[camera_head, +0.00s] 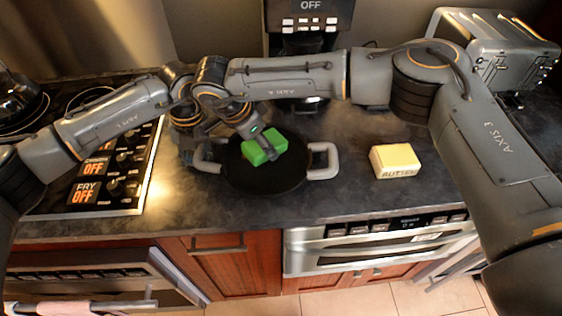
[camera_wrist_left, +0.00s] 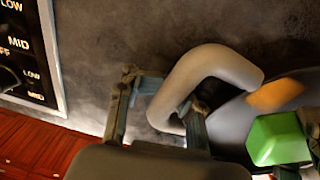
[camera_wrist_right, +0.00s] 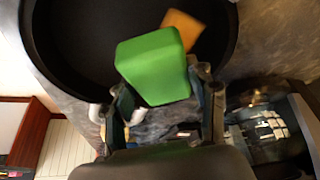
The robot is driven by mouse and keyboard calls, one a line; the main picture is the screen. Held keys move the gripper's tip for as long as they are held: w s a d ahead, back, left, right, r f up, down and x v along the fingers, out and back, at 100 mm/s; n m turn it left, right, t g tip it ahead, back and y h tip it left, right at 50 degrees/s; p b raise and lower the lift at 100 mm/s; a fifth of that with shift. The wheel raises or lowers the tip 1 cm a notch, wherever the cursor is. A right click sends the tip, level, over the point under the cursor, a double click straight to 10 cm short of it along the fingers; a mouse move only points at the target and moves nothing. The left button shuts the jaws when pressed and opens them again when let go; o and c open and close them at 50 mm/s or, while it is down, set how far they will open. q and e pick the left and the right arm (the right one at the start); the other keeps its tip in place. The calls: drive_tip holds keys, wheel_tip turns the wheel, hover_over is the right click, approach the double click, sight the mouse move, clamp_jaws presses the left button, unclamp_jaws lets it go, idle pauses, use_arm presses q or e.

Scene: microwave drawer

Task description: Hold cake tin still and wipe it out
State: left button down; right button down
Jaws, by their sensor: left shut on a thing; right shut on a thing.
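The cake tin (camera_head: 290,180) is a dark round pan with two light grey handles, flat on the counter. My left gripper (camera_head: 195,150) is at its left handle; in the left wrist view the fingers (camera_wrist_left: 162,92) are on either side of that handle (camera_wrist_left: 205,72), shut on it. My right gripper (camera_head: 258,143) is shut on a green sponge (camera_head: 256,155) over the tin's inside. The right wrist view shows the sponge (camera_wrist_right: 152,66) between the fingers (camera_wrist_right: 163,84). An orange patch (camera_wrist_right: 183,28) shows beside the sponge; I cannot tell whether it is stain or object.
A pale yellow butter block (camera_head: 395,161) sits on the counter right of the tin. A stove with knobs (camera_head: 115,170) is at the left, a coffee machine (camera_head: 308,25) behind, and a toaster (camera_head: 490,50) at back right. The counter in front of the tin is clear.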

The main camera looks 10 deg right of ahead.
drive_tip(key=shift+s+d+f, duration=0.15)
drive_tip(key=shift+f, duration=0.25)
drive_tip(key=shift+s+d+f, duration=0.1)
drive_tip(key=shift+f, duration=0.3)
drive_tip(key=shift+s+d, duration=0.75)
drive_tip(key=shift+d, duration=0.2)
drive_tip(key=shift+s+d, duration=0.75)
drive_tip(key=shift+d, duration=0.2)
drive_tip(key=shift+a+r, duration=0.1)
drive_tip(key=shift+r, duration=2.9)
drive_tip(key=d, duration=0.9)
